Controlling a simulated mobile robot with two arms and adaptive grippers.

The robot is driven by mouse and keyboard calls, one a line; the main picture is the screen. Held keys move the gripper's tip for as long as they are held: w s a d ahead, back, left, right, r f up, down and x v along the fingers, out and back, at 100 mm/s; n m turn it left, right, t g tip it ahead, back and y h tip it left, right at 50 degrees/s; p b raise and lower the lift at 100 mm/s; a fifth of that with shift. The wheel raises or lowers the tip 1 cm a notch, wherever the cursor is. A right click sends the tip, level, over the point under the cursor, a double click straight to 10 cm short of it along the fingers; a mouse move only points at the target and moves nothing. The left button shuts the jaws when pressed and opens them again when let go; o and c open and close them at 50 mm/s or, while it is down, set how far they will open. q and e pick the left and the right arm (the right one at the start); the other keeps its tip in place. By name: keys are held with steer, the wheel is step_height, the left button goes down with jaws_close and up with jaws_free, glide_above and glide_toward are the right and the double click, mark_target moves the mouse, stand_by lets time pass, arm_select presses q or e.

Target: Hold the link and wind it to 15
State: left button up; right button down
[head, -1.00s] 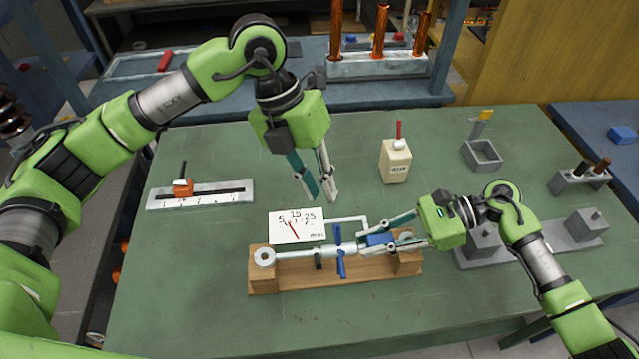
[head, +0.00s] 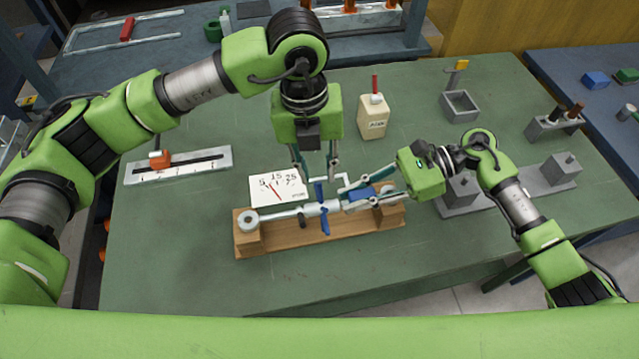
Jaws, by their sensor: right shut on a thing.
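The link is a pale metal rod (head: 285,213) lying across a wooden stand (head: 310,237), with a ring at its left end. An upright blue cross-handle (head: 324,222) sits at its middle and a blue block (head: 360,192) towards its right end. Behind the rod stands a white dial card (head: 262,198) marked 5, 15 and 25. Its red needle points between 5 and 15. My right gripper (head: 345,193) is shut on the blue block. My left gripper (head: 317,176) is open, pointing down just behind the cross-handle; whether its fingertips touch the handle is unclear.
A slotted scale with an orange slider (head: 160,159) lies at left. A cream bottle (head: 373,118), a grey open box (head: 460,106) and grey blocks (head: 559,168) stand behind and to the right. The green tabletop in front of the stand is clear.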

mark_target(319, 184)
arm_select(q)
steer(key=f, duration=0.6)
steer(key=shift+d, duration=0.3)
jaws_close()
